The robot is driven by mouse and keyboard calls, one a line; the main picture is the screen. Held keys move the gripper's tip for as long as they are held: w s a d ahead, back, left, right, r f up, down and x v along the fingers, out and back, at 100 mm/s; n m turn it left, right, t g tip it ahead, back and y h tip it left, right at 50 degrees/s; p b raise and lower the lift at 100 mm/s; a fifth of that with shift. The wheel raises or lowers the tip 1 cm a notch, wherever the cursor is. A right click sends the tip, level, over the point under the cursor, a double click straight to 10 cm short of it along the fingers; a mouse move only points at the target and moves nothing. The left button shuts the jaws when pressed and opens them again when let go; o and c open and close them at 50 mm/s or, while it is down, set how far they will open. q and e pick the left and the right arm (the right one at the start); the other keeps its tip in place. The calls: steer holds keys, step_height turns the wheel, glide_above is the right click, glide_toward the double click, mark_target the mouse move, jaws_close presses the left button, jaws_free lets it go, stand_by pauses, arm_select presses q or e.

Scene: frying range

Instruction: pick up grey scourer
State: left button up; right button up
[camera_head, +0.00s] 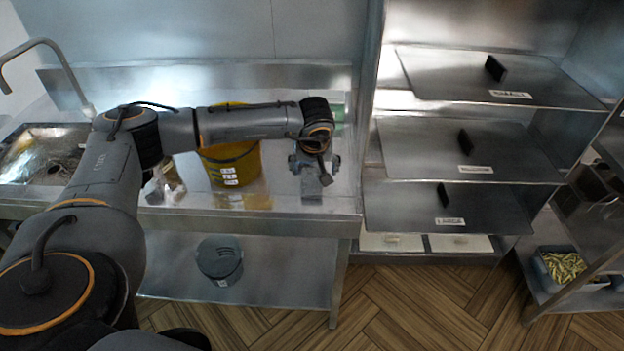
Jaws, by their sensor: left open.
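My left gripper (313,168) points down over the right end of the steel counter (285,203), to the right of the yellow bucket. It is open. A small grey block-like shape (311,188) shows right at its fingers, near the counter's front. It may be the grey scourer, but it blends with the gripper and I cannot tell for sure. I cannot tell whether the fingers touch it. My right gripper is not in view.
A yellow bucket (232,168) stands on the counter, partly behind my left arm. A sink (40,155) with a tap (62,58) is at the left. A dark bucket (219,262) stands on the lower shelf. Steel shelves (450,150) with black handles rise at the right.

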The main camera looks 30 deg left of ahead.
mark_target(312, 179)
arm_select(q)
steer(key=shift+w+a+f, duration=0.1)
steer(key=shift+f, duration=0.4)
steer(key=shift+w+a+f+p, duration=0.1)
steer(key=shift+a+f+p, duration=0.15)
steer(key=shift+p, duration=0.25)
steer(key=p+x, duration=0.1)
steer(key=x, duration=0.2)
steer(key=shift+a+f, duration=0.15)
steer(key=shift+f, duration=0.2)
steer(key=shift+w+a+f, duration=0.1)
steer(key=shift+w+f, duration=0.05)
steer(key=shift+f, duration=0.2)
steer(key=c, duration=1)
